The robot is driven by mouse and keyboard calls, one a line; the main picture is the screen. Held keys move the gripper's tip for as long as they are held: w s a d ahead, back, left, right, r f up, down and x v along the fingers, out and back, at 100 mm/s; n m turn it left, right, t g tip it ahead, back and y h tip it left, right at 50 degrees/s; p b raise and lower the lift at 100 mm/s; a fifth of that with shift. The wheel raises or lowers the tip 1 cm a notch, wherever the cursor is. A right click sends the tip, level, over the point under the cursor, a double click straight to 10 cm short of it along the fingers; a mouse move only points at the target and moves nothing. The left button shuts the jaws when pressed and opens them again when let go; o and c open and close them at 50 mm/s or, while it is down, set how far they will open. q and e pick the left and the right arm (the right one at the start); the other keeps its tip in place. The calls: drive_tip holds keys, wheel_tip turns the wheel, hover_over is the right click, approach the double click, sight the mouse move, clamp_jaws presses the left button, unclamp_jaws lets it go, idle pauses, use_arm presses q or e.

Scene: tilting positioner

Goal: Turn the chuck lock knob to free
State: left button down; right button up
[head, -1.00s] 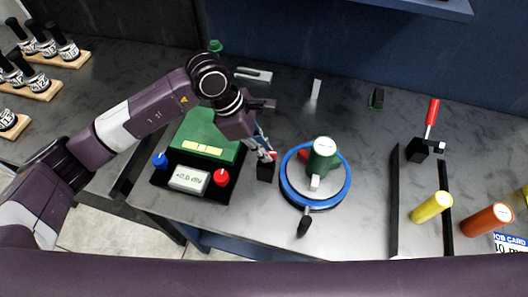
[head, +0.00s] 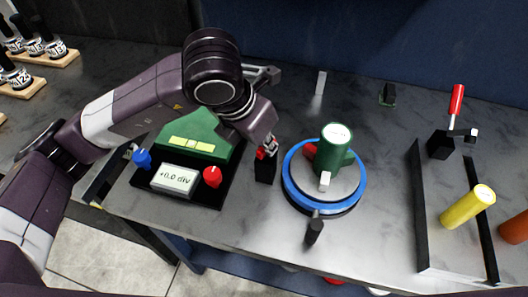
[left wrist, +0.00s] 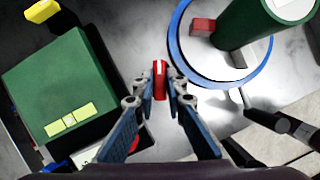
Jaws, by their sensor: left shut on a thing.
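The chuck lock knob is a small red knob with a white line (left wrist: 160,80), on a black block (head: 265,172) just left of the blue-ringed turntable (head: 289,193). My left gripper (head: 267,148) comes down on it from above; in the left wrist view its two fingertips (left wrist: 160,88) are shut on the knob's sides. The knob's white line runs along the view, roughly between the fingers. A green cylinder (head: 332,152) stands upright on the turntable, with a red block (left wrist: 203,27) against it. My right gripper is not in view.
Left of the knob is a green instrument (head: 190,142) with a display, a blue knob (head: 142,158) and a red knob (head: 212,177). A black-handled lever (head: 314,231) sticks out at the turntable's front. A black-railed frame (head: 421,213) and yellow cylinder (head: 467,207) lie right.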

use_arm(q)
drive_tip(key=n+t+y+b, duration=0.1)
drive_tip(key=n+b, duration=0.2)
drive_tip(key=shift+d+f+n+b, duration=0.1)
drive_tip(key=shift+d+n+b, duration=0.05)
drive_tip(key=shift+n+b, duration=0.2)
drive_tip(key=shift+n+y+b, duration=0.3)
drive_tip(key=shift+n+b, duration=0.25)
drive_tip(key=shift+r, duration=0.2)
drive_tip(key=c, duration=2)
unclamp_jaws()
drive_tip(key=shift+o, duration=0.2)
drive_tip(key=shift+r, duration=0.15)
drive_tip(key=v, duration=1.1)
drive_tip(key=shift+s+r, duration=0.2)
drive_tip(key=shift+r, duration=0.1)
